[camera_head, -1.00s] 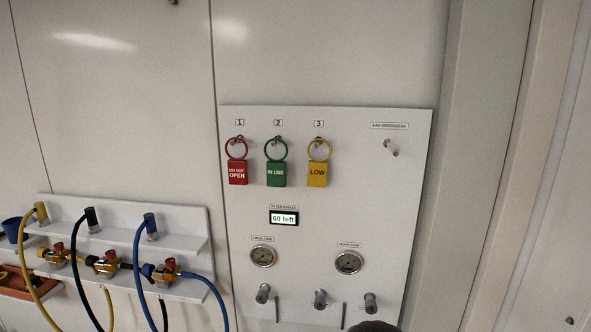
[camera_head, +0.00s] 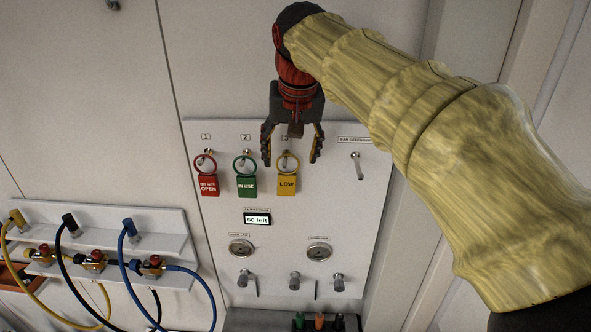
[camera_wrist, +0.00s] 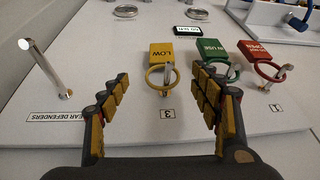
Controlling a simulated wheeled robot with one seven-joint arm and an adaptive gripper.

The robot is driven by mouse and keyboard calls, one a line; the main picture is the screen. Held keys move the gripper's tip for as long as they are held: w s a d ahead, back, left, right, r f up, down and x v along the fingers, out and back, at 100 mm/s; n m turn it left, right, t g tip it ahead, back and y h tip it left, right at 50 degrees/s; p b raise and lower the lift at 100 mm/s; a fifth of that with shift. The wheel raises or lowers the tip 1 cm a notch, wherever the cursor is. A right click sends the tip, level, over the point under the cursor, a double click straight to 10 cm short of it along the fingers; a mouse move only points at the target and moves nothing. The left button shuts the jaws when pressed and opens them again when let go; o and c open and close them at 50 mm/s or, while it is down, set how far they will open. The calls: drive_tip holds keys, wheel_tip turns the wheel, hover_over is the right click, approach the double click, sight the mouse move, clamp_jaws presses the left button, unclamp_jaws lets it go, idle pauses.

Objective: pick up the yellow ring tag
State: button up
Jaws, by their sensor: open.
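The yellow ring tag (camera_head: 287,184), marked LOW, hangs by its ring on the peg under label 3 on the white panel (camera_head: 215,220). In the wrist view the yellow tag (camera_wrist: 161,55) appears upside down, its ring around the peg and between my fingers in the picture. My gripper (camera_head: 293,158) is open and empty, its fingers either side of the yellow ring in the head view. It also shows in the wrist view (camera_wrist: 165,88), where the fingertips look short of the tag's plate. I see no contact with the tag.
The green IN USE tag (camera_head: 246,186) hangs close on the left, near one finger in the wrist view. The red tag (camera_head: 208,184) hangs farther left. An empty peg (camera_head: 358,166) stands to the right. Gauges and knobs sit below; hoses (camera_head: 125,270) hang at lower left.

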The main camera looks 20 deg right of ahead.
sight(287, 176)
drive_tip(key=x, duration=0.7)
drive_tip(key=shift+a+f+p, duration=0.2)
drive_tip(key=shift+f+p, duration=0.2)
drive_tip(key=c, duration=1.1)
drive_tip(key=shift+c, duration=0.8)
drive_tip(key=shift+r, duration=0.15)
drive_tip(key=shift+r+p, duration=0.95)
drive_tip(key=shift+r, duration=0.15)
